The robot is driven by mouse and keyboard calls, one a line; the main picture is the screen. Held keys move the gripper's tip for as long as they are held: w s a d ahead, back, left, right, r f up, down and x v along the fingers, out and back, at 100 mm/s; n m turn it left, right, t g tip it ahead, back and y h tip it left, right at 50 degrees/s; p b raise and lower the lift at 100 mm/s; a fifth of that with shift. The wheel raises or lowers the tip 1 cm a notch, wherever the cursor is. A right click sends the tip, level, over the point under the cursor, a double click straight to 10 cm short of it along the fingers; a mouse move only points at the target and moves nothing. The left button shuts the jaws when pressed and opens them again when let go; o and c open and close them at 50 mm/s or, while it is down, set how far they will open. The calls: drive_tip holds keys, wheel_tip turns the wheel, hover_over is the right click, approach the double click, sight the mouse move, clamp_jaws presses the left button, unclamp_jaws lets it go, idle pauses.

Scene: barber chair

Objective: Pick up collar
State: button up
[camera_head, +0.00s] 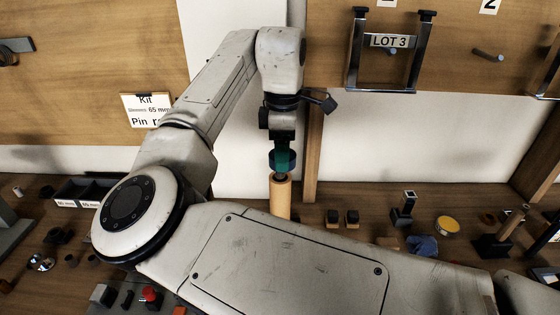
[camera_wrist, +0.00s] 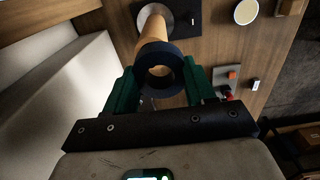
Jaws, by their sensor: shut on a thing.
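The collar is a dark blue ring (camera_wrist: 160,48) held between the two green fingers of my gripper (camera_wrist: 160,80) in the wrist view. In the head view, my gripper (camera_head: 282,154) points down, and the collar (camera_head: 291,160) shows beside the green finger. A round wooden post (camera_head: 280,198) stands directly below, with a grey tip near the collar. The post (camera_wrist: 153,29) also shows behind the ring in the wrist view. The collar is at or just above the post's top; I cannot tell whether the tip is inside it.
Small dark blocks (camera_head: 342,217), a yellow-topped round tin (camera_head: 447,225) and a blue cloth-like item (camera_head: 423,245) lie to the right on the wooden bench. A dark divided tray (camera_head: 85,191) is at left. A wooden upright (camera_head: 313,155) stands close beside my gripper.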

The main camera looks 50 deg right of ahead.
drive_tip(key=s+a+r, duration=0.6)
drive_tip(key=s+r, duration=0.2)
drive_tip(key=s, duration=0.2)
drive_tip(key=shift+s+a, duration=0.3)
drive_tip(key=shift+a, duration=0.05)
